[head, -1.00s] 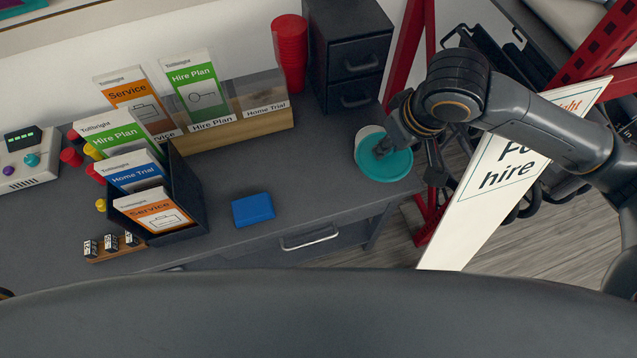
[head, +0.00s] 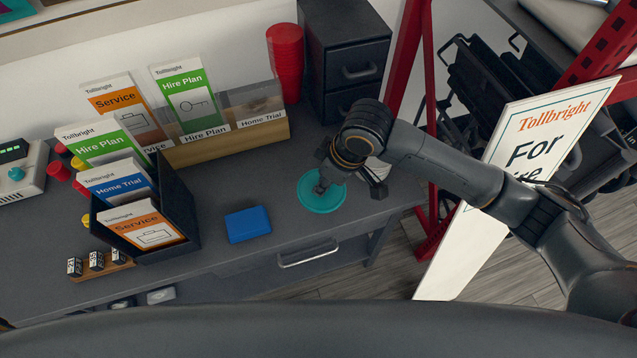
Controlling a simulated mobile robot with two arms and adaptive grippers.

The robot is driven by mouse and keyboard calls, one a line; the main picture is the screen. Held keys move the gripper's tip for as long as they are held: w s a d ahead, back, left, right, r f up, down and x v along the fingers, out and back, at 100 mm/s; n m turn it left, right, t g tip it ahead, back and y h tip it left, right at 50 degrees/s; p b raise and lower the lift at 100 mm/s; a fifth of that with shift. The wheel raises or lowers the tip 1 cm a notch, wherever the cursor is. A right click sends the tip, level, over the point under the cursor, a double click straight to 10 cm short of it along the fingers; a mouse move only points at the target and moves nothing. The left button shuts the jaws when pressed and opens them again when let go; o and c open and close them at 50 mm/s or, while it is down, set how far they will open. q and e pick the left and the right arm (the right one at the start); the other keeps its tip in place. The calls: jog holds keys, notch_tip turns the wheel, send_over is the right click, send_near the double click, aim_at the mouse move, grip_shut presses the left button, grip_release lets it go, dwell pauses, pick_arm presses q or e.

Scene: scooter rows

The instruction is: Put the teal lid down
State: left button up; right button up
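The round teal lid (head: 335,203) is flat over the desk, right of the blue block. My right gripper (head: 321,187) comes down from above onto the lid's centre, and its fingertips look closed on the middle of the lid. I cannot tell whether the lid touches the desk or hangs just above it. My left gripper is not in view.
A blue block (head: 248,224) lies left of the lid. A dark leaflet box (head: 185,205), a wooden leaflet rack (head: 220,146), red stacked cups (head: 286,62) and a black drawer unit (head: 345,55) stand around. A hire sign (head: 470,240) leans at right. The desk's front edge is close.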

jog(key=w+f, duration=0.2)
jog(key=f, duration=0.1)
jog(key=w+a+f, duration=0.1)
jog(key=f, duration=0.1)
jog(key=shift+w+f, duration=0.1)
jog(key=shift+w, duration=0.25)
jog(key=shift+f, duration=1.6)
jog(key=o, duration=0.8)
jog(key=shift+f, duration=0.1)
jog(key=shift+o, duration=0.2)
jog(key=shift+r, duration=0.25)
jog(key=p+v, duration=1.2)
jog(key=p, duration=0.2)
jog(key=shift+w+f, duration=0.1)
